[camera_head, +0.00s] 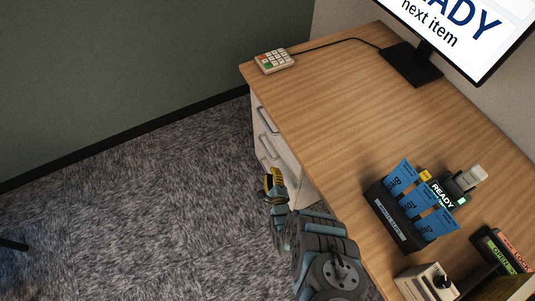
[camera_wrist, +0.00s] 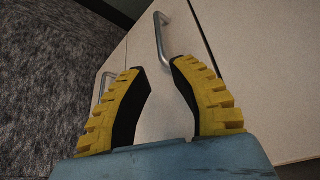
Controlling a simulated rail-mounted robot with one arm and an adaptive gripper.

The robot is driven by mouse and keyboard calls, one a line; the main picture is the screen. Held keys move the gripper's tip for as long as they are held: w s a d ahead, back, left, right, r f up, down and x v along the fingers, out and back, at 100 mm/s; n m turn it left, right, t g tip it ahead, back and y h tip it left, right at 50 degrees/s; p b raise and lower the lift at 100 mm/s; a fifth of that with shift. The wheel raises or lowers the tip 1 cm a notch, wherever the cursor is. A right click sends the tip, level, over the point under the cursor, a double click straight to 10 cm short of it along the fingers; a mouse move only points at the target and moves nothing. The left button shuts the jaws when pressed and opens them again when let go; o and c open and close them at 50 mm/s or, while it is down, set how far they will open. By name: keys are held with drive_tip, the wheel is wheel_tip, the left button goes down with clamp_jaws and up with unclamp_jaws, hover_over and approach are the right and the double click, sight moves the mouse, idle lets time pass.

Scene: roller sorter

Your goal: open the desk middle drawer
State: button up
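The wooden desk (camera_head: 330,110) has a pale drawer front on its left side, with a metal handle (camera_head: 267,120) near the top and another handle (camera_head: 268,147) lower. In the wrist view, one curved metal handle (camera_wrist: 160,38) stands on the central panel (camera_wrist: 165,110), just beyond my fingertips. A second handle (camera_wrist: 104,88) shows on the panel to its left, partly behind the left finger. The panels look flush. My gripper (camera_wrist: 157,66) is open and empty, its yellow and black fingers apart; it also shows beside the drawers in the head view (camera_head: 272,181).
A keypad (camera_head: 274,61), a monitor (camera_head: 425,60), a black holder with blue cards (camera_head: 400,215) and a small control box (camera_head: 428,283) stand on the desk. Carpeted floor (camera_head: 140,190) left of the drawers is clear. A dark green wall (camera_head: 140,60) stands behind it.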

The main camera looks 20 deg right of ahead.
sight(268, 152)
drive_tip(key=shift+b+x, duration=2.95)
drive_tip(key=shift+x, duration=3.2)
drive_tip(key=shift+s, duration=0.1)
clamp_jaws()
drive_tip(key=shift+f, duration=0.1)
